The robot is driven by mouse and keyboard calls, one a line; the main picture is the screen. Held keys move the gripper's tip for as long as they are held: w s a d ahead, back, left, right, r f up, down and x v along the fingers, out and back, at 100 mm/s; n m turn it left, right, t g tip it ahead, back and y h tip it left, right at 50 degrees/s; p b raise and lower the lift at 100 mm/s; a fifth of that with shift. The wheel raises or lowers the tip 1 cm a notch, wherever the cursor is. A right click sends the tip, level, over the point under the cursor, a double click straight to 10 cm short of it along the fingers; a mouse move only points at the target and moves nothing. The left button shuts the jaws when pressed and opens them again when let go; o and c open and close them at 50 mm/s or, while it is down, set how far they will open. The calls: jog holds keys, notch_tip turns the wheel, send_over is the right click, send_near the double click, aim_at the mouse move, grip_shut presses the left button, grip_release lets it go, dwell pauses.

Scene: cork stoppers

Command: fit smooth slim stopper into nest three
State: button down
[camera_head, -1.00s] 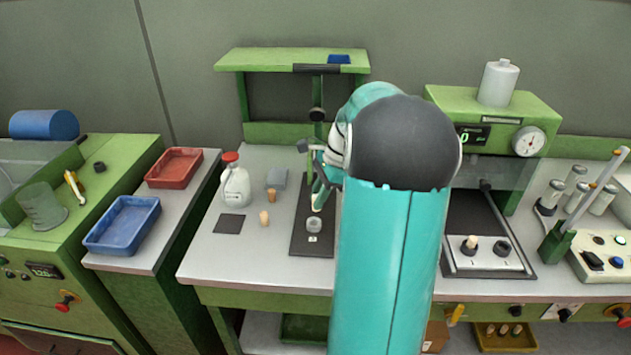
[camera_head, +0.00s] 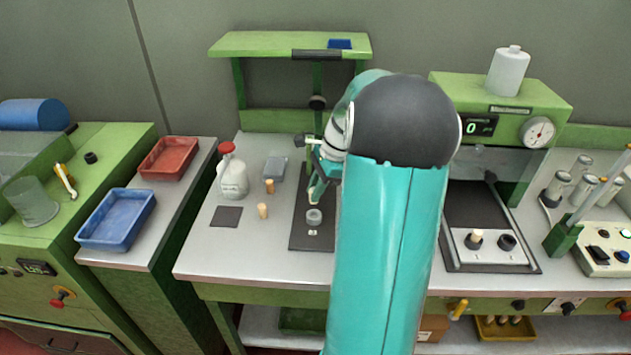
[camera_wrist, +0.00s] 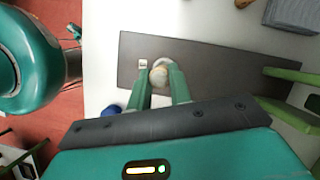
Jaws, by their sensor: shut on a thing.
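My gripper (camera_head: 313,196) is shut on a pale, slim stopper (camera_wrist: 158,76), which shows between the fingertips in the wrist view. My gripper (camera_wrist: 160,88) points down over the dark plate (camera_wrist: 215,48). A round grey nest (camera_head: 314,217) sits on this plate, with a small label in front that I cannot read. In the wrist view the nest's rim (camera_wrist: 163,61) shows around and behind the stopper, in line with it. The head view shows the fingertips just behind and above the nest. I cannot tell whether the stopper touches it.
Two cork stoppers (camera_head: 263,211) (camera_head: 269,186) stand left of the plate, near a white jug (camera_head: 232,176), a grey block (camera_head: 275,168) and a dark square pad (camera_head: 226,216). A green press post stands behind. A machine with another stopper (camera_head: 475,239) is at right.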

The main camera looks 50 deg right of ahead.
jog(key=shift+f, duration=1.9)
jog(key=shift+f, duration=1.2)
dwell(1.0)
